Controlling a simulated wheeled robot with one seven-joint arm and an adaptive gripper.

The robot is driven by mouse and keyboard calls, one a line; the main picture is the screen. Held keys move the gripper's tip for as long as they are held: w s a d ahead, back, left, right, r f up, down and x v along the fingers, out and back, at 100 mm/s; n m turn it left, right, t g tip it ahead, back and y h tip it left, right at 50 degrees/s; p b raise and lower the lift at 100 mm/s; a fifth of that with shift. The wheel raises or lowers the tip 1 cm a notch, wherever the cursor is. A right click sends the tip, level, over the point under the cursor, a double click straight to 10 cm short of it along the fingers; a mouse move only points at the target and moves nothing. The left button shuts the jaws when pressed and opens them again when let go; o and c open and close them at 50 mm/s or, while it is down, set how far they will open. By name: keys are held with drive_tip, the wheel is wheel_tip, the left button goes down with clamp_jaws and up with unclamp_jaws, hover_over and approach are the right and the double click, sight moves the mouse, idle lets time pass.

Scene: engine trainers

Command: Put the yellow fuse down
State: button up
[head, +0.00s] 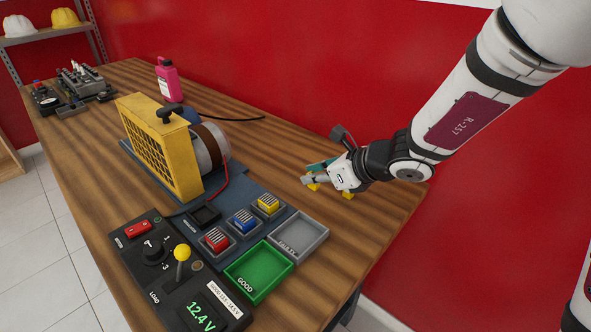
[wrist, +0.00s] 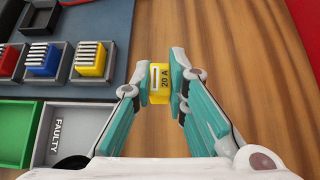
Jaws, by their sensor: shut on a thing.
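The yellow fuse (wrist: 160,84), marked 20 A, is between my gripper's fingertips in the wrist view. My gripper (wrist: 161,72) is shut on it, one teal finger on each side. In the head view my gripper (head: 311,181) is over the bare wood at the right of the table, right of the generator and beyond the trays. I cannot tell whether the fuse touches the wood. The grey FAULTY tray (head: 316,229) and the green GOOD tray (head: 270,290) are both empty. The FAULTY tray (wrist: 43,147) is lower left of the fuse in the wrist view.
Red (head: 215,240), blue (head: 243,221) and another yellow (head: 268,203) fuse block stand in a row beside a black socket (head: 204,215). A yellow-caged generator (head: 154,148), a control panel with a lever and a pink bottle (head: 167,84) stand further left. A red wall rises behind.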

drive_tip(key=w+a, duration=0.1)
drive_tip(key=w, duration=0.1)
drive_tip(key=w+a, duration=0.1)
drive_tip(key=w, duration=0.1)
drive_tip(key=w+a, duration=0.2)
drive_tip(key=shift+w+f, duration=0.25)
drive_tip(key=shift+f, duration=0.1)
drive_tip(key=shift+f+b, duration=0.35)
drive_tip(key=shift+f, duration=1.4)
drive_tip(key=shift+f, duration=0.1)
drive_tip(key=o, duration=0.8)
drive_tip(key=shift+d+r, duration=0.15)
drive_tip(key=shift+r, duration=0.15)
drive_tip(key=p+v, duration=0.2)
drive_tip(key=v, duration=0.9)
drive_tip(key=shift+s+d+r, duration=0.1)
drive_tip(key=shift+s+d, duration=0.05)
drive_tip(key=shift+s, duration=0.1)
